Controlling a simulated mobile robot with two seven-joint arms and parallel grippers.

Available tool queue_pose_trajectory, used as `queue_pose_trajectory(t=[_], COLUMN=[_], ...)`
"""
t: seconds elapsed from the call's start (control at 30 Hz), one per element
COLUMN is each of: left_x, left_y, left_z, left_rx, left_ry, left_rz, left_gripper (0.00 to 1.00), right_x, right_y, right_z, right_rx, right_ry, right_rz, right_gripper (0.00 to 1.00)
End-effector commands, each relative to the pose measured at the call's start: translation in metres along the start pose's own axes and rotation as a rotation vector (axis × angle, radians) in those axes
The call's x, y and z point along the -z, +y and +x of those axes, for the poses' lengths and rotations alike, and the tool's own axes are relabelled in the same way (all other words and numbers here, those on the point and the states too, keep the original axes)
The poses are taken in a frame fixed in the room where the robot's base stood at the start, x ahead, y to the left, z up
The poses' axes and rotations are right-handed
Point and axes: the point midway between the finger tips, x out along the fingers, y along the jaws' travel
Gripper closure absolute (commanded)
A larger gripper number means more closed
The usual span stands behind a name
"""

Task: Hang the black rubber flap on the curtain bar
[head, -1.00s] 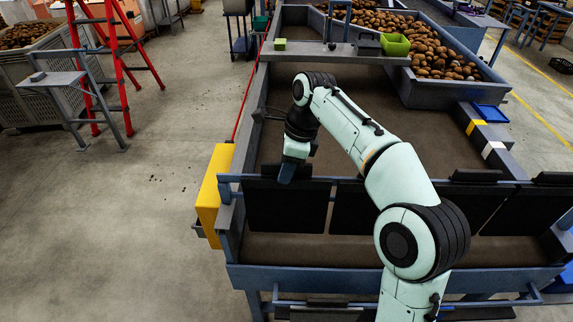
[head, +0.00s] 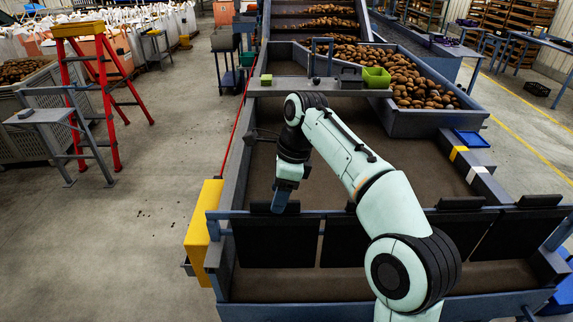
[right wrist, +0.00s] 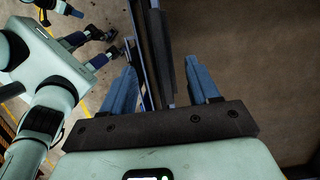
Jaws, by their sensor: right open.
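The curtain bar (head: 221,214) runs across the front of the grader bed. A black rubber flap (head: 275,243) hangs upright at its left end, its dark top edge at the bar. My right gripper (head: 284,197) points down over this flap's top. In the right wrist view, my right gripper (right wrist: 161,85) is open, its two blue fingers apart. The flap (right wrist: 158,35) shows nearly edge-on between them, and I cannot tell if a finger touches it. My left gripper is outside the head view; pale arm parts show at the wrist view's upper left, too unclear to tell its jaws.
More black flaps (head: 517,232) hang along the bar to the right, partly behind my right arm. A yellow box (head: 203,218) sits at the bar's left end. A potato-filled trough (head: 420,124) stands behind. The brown bed (head: 340,190) behind the bar is clear.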

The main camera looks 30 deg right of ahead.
Motion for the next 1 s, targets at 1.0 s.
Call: queue_pose_trajectory(t=[1.0], left_x=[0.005], left_y=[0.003], left_z=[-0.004], left_rx=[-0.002], left_ry=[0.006], left_rz=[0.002], left_gripper=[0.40], right_x=[-0.001], right_y=[0.000], right_z=[-0.093], right_rx=[0.003], right_ry=[-0.002], right_rz=[0.000], right_gripper=[0.40])
